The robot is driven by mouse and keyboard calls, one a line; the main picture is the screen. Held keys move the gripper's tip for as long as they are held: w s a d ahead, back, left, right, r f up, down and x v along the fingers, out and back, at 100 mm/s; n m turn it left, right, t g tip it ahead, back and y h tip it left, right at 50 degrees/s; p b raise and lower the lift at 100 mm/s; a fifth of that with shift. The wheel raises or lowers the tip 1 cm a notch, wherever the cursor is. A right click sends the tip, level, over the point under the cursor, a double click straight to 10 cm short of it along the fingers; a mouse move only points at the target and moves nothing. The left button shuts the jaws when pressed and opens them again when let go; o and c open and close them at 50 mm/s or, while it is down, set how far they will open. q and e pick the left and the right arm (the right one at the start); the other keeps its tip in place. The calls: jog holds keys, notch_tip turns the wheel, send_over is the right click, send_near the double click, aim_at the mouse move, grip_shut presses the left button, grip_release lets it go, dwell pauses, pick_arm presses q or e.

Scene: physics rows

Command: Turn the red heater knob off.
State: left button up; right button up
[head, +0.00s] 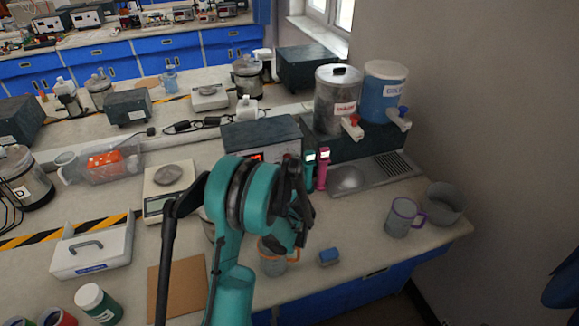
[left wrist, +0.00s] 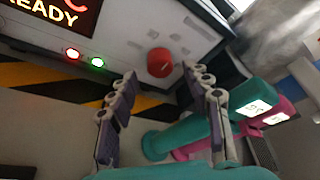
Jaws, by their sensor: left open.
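The red heater knob (left wrist: 161,62) shows in the left wrist view on the pale front panel of the heater (left wrist: 120,35). A dark line marks the knob's face. The heater stands in the head view (head: 262,133) as a dark-topped box, its front mostly behind my arm. My left gripper (left wrist: 160,77) is open and empty. Its two fingers point toward the panel, with the knob seen between and just beyond the fingertips. I see no contact. In the head view the fingertips are hidden behind my wrist. My right gripper is not in view.
A teal tube (head: 309,170) and a pink tube (head: 322,170) stand close right of the heater. Two drink dispensers (head: 337,100) stand behind them. A scale (head: 168,187) stands left.

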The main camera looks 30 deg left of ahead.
pick_arm(q)
jog(key=shift+x, duration=0.8)
